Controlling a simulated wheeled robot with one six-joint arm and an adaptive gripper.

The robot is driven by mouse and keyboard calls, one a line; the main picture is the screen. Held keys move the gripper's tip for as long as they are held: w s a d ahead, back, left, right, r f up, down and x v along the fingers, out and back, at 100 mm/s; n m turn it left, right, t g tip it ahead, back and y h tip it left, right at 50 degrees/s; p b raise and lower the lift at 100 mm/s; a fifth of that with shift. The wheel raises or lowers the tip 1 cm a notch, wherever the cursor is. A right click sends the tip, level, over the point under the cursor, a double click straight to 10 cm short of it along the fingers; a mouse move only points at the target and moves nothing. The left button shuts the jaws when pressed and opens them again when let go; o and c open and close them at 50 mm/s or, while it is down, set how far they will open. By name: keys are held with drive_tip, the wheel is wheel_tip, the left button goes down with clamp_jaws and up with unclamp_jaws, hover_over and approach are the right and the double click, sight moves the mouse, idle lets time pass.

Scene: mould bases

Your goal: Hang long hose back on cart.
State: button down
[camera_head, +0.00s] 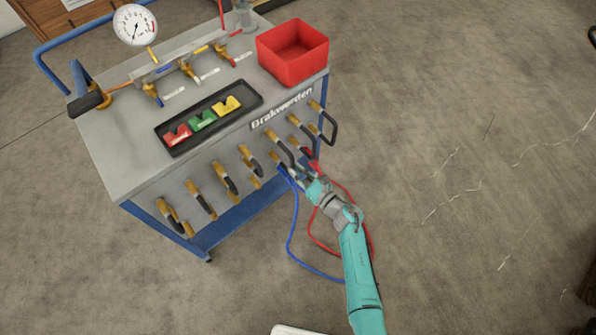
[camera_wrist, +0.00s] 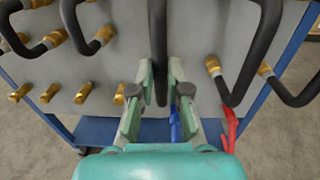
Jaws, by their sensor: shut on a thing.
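The cart (camera_head: 110,170) has a grey top and a front panel with several black hoses on brass fittings. My gripper (camera_head: 308,180) is at the panel, right of its middle. In the wrist view my gripper (camera_wrist: 162,82) has its fingers on both sides of a black hose (camera_wrist: 159,45) that hangs straight down, and is shut on it. The hose's lower end is partly hidden between the fingers. Which hose is the long one, I cannot tell. Other black hoses (camera_wrist: 250,55) loop on the right, and more (camera_wrist: 85,35) on the left.
A blue hose (camera_head: 291,235) and a red hose (camera_head: 315,236) hang from the panel beside my gripper down to the floor. A red bin (camera_head: 293,68), a black tray (camera_head: 247,108) and a gauge (camera_head: 135,25) are on top. The floor to the right is clear.

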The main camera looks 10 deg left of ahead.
drive_tip(key=shift+w+a+r, duration=0.1)
drive_tip(key=shift+a, duration=0.05)
drive_tip(key=c, duration=0.7)
unclamp_jaws()
drive_tip(key=shift+o, duration=0.2)
drive_tip(key=v, duration=0.7)
idle(0.5)
idle(0.4)
